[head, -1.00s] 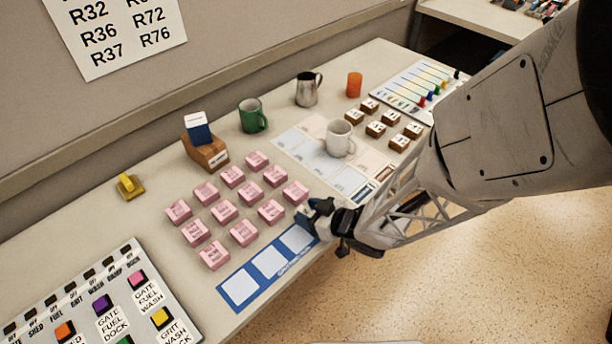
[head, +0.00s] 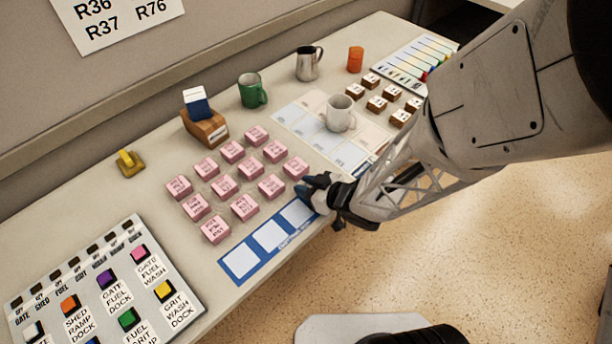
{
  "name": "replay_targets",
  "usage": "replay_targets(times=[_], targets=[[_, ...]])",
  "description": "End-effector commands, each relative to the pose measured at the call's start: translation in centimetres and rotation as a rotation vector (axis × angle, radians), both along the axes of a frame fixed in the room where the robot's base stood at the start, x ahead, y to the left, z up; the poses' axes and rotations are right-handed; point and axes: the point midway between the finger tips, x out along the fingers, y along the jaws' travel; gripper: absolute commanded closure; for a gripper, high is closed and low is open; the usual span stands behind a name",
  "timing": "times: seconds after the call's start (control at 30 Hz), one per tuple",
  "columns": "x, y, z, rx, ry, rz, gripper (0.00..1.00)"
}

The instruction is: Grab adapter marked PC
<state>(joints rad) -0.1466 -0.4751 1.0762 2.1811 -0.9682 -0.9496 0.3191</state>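Several pink blocks (head: 244,207) with small dark print stand in rows on the desk. Several brown blocks with white marked tops (head: 377,104) stand at the far right of the desk. The print on both groups is too small to read, so I cannot tell which piece is marked PC. My gripper (head: 311,188) is low over the desk's front edge, beside the rightmost pink block (head: 296,167) and above the end of a blue-edged strip with white squares (head: 239,260). Its fingers are small and dark, and I cannot see whether they are open or hold anything.
A white mug (head: 340,114) stands on a pale printed sheet. A green mug (head: 251,91), a metal pitcher (head: 308,64) and an orange cup (head: 355,60) stand behind. A wooden card holder (head: 205,128), yellow item (head: 130,163) and button panel (head: 105,290) are to the left.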

Motion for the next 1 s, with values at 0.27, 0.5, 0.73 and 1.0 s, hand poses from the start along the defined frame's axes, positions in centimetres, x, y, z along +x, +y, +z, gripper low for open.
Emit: replay_targets(times=[0.27, 0.5, 0.73, 1.0], targets=[[0.0, 0.0, 0.0, 0.0, 0.0, 0.0, 1.0], [0.0, 0.0, 0.2, 0.0, 0.0, 0.0, 1.0], [0.1, 0.0, 1.5, 0.0, -0.002, 0.0, 1.0], [-1.7, -0.7, 3.7, 0.0, 0.0, -0.001, 1.0]])
